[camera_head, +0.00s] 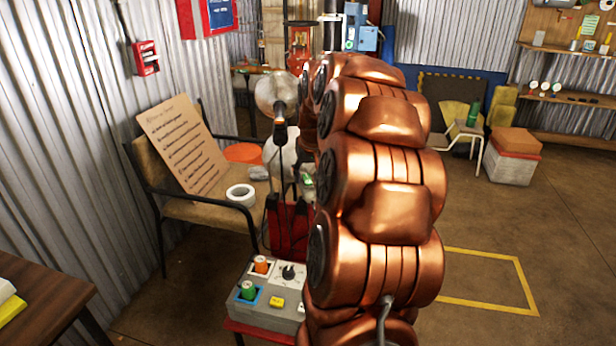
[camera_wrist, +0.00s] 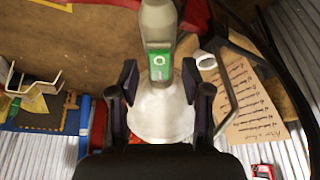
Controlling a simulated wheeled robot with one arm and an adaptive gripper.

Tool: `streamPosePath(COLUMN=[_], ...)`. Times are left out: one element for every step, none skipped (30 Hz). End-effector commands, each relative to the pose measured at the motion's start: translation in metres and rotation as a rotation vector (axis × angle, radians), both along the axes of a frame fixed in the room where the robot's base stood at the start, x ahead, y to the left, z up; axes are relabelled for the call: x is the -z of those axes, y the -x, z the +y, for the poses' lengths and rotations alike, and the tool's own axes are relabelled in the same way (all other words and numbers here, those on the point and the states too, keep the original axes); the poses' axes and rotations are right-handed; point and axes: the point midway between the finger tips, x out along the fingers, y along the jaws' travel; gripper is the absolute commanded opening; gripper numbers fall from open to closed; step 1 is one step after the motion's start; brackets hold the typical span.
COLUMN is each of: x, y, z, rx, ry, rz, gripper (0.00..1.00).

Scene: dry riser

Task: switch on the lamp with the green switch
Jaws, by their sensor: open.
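In the wrist view a lamp with a grey body (camera_wrist: 158,25) and a pale white shade (camera_wrist: 160,112) fills the middle. The green switch (camera_wrist: 159,66), with a white ring mark, is on the grey body near the shade. My gripper (camera_wrist: 160,75) is open, with one dark finger on each side of the switch and shade. I see gaps beside the switch; contact cannot be told. In the head view a white shade (camera_head: 279,150) and a small green patch (camera_head: 308,181) show beside my copper arm, which hides much of that area and my gripper.
A clear round lamp head (camera_head: 273,92) on a dark stem stands close by. A control box (camera_head: 268,320) with green and orange knobs is below. A bench (camera_head: 190,210) holds a sign (camera_head: 183,145) and a tape roll (camera_head: 240,195). Open floor lies to the right.

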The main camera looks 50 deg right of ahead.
Motion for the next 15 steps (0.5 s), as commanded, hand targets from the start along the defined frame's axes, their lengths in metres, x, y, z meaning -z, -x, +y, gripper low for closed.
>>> streamPosePath(x=[0.0028, 0.0033, 0.0035, 0.0033, 0.0032, 0.003, 0.0029, 0.0028, 0.0028, 0.0028, 0.0028, 0.0028, 0.0028, 0.0028, 0.0028], y=[-0.0005, -0.0008, -0.001, -0.001, -0.0011, -0.001, -0.0009, -0.0009, -0.0009, -0.0008, -0.0008, -0.0008, -0.0008, -0.0008, -0.0008], z=[-0.0007, -0.0009, -0.0011, -0.0013, -0.0013, -0.0014, -0.0014, -0.0013, -0.0013, -0.0014, -0.0014, -0.0014, -0.0014, -0.0014, -0.0014], rx=[0.0, 0.001, 0.001, 0.001, 0.001, 0.001, 0.001, 0.001, 0.001, 0.001, 0.001, 0.001, 0.001, 0.001, 0.001], ry=[0.0, 0.0, 0.0, 0.0, 0.0, 0.0, 0.0, 0.0, 0.0, 0.001, 0.001, 0.001, 0.001, 0.001, 0.001], rz=[0.0, 0.0, 0.0, -0.001, -0.001, -0.001, -0.001, -0.001, -0.001, -0.002, -0.002, -0.002, -0.002, -0.002, -0.002], gripper=[0.48, 0.48, 0.48, 0.48, 0.48, 0.48, 0.48, 0.48, 0.46, 0.43, 0.4, 0.35, 0.32, 0.29, 0.25])
